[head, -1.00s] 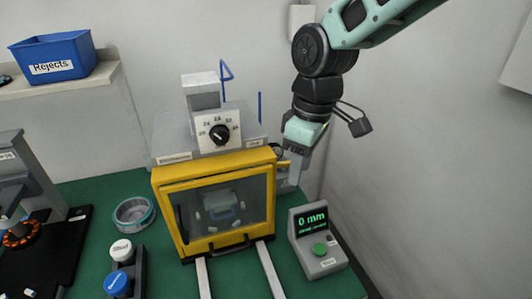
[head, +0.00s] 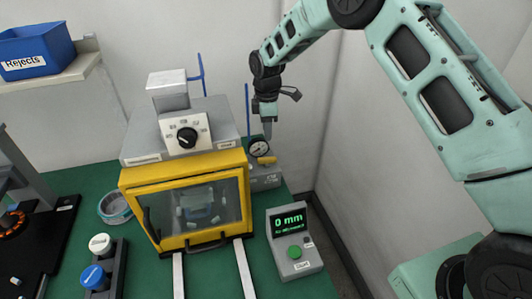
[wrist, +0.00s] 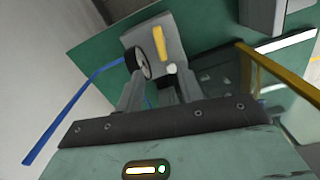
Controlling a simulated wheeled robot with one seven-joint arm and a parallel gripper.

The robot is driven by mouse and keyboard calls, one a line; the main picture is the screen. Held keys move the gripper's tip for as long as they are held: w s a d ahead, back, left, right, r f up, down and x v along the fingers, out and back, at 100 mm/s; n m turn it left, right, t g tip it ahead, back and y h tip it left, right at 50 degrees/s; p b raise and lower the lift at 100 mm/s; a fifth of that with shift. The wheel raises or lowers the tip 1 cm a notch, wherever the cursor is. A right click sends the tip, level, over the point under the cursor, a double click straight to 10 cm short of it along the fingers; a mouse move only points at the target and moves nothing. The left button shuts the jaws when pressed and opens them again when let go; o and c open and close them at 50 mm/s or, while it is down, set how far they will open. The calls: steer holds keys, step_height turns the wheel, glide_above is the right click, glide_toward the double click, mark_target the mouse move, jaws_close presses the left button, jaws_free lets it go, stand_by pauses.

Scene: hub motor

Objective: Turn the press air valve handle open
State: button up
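The yellow valve handle (head: 266,160) is on the grey air unit (head: 266,180) behind the right side of the yellow-framed press (head: 185,205). A round gauge (head: 259,148) is just beside the handle. My gripper (head: 267,130) points down above the handle and gauge. In the wrist view the handle (wrist: 160,43) lies beyond my fingertips and the gauge (wrist: 138,62) is partly behind the left finger. My gripper (wrist: 163,88) is open, with a gap between the fingers and nothing held. No contact with the handle shows.
Blue air tubes (head: 247,100) rise beside the press top. A grey control box (head: 294,242) reading 0 mm stands in front of the air unit. The wall is close behind and to the right. Green bench top lies bare between them.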

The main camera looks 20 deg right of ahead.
mark_target(267, 158)
step_height(267, 158, down, 12)
steer(key=p, duration=0.3)
steer(key=shift+r, duration=0.25)
jaws_close()
